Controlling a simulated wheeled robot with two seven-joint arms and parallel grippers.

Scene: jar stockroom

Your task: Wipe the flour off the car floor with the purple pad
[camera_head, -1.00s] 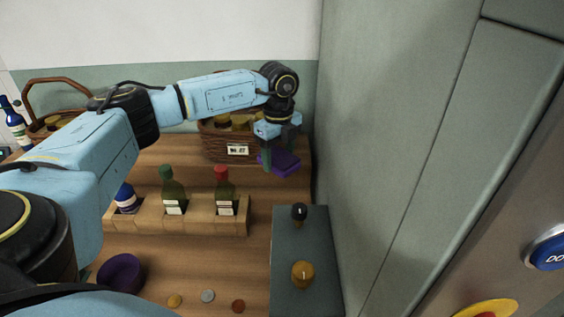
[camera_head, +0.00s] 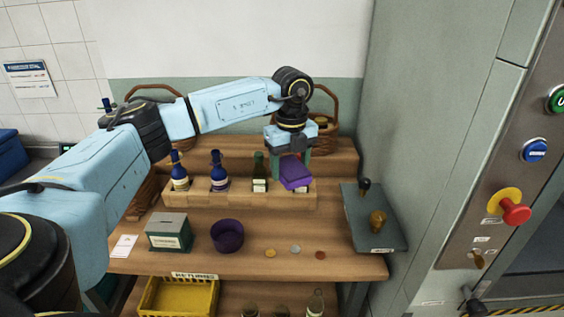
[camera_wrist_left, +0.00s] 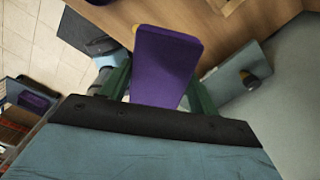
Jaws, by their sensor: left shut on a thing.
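My left gripper (camera_head: 289,158) is shut on the purple pad (camera_head: 296,174), in the air in front of the basket at the back of the wooden shelf unit. The pad also shows in the left wrist view (camera_wrist_left: 164,62), between the green fingers. It overlaps the right end of the bottle rack in the head view. The car floor and any flour are not clearly in view; only a striped sill shows at the lower right. My right gripper is not in view.
A wooden rack (camera_head: 130,199) holds several bottles. A grey board (camera_head: 372,232) with two knobs is at the right. A panel with a red button (camera_head: 515,212) is further right.

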